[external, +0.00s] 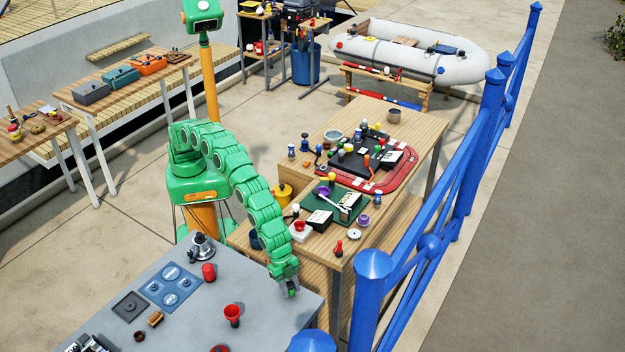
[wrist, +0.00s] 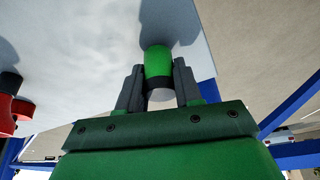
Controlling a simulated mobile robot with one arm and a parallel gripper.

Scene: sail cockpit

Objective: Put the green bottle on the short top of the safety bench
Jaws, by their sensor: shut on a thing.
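My gripper (external: 289,288) is low over the right part of the grey table, near its edge. In the wrist view my gripper (wrist: 157,92) is shut on the green bottle (wrist: 158,62), with one dark finger on each side of it. The bottle has a dark band and a pale end. In the external view the bottle is mostly hidden by the fingers. I cannot tell whether it touches the grey table. A wooden bench (external: 410,135) beyond the gripper carries a red-edged tray and a green mat; I cannot tell for sure which top is the short one.
The grey table (external: 185,325) holds a red cup (external: 209,271), a red funnel (external: 232,314) and a blue panel (external: 172,288). The wooden bench is crowded with small items, including a red bottle (external: 339,248) near its front. A blue railing (external: 430,245) runs along the right.

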